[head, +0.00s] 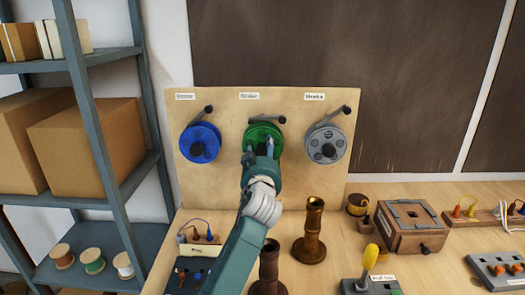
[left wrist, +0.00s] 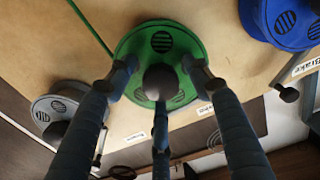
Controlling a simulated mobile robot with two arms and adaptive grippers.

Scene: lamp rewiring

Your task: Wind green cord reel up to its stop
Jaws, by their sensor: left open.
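The green cord reel (head: 262,134) is mounted on an upright wooden board, between a blue and a grey reel. My left gripper (head: 259,150) is in front of it and hides its lower middle. In the left wrist view the green reel (left wrist: 190,48) is close, and a dark round knob (left wrist: 160,80) stands out from its middle. The open fingers of my left gripper (left wrist: 160,75) are spread around this knob. I cannot tell whether they touch it. My right gripper is not in view.
The blue reel (head: 200,142) hangs to the left and the grey reel (head: 326,146) to the right. Dark brown turned posts (head: 310,232), a wooden box (head: 410,228) and a yellow-handled lever (head: 370,258) stand on the bench. A metal shelf (head: 97,135) is at the left.

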